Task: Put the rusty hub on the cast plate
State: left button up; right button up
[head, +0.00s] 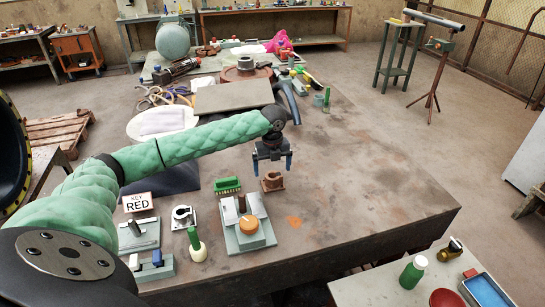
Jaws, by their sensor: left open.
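A small rusty brown hub (272,183) stands on the worn brown bench (340,185), near the middle of the head view. My left gripper (272,164) points down just above and behind the hub, its two dark fingers apart with nothing visible between them. The hub's upper part sits close below the fingertips; I cannot tell whether they touch. A small pale grey plate (190,224) with a raised ring, possibly the cast plate, lies left of the hub, beyond a green-handled tool. My right gripper is out of view.
A "KEY RED" sign (138,202) stands farther left. The bench right of the hub is clear.

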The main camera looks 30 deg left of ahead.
pick_arm(q)
notch_tip(320, 180, up, 7)
jog(key=b, duration=0.1)
jog(key=shift+b, duration=0.4)
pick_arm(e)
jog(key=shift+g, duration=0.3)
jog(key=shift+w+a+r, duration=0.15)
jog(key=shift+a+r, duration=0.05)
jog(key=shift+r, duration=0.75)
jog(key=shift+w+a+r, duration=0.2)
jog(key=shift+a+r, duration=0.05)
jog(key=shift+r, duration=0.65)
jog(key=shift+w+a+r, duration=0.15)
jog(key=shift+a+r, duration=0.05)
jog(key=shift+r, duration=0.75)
pick_arm(q)
jog(key=shift+f, duration=0.15)
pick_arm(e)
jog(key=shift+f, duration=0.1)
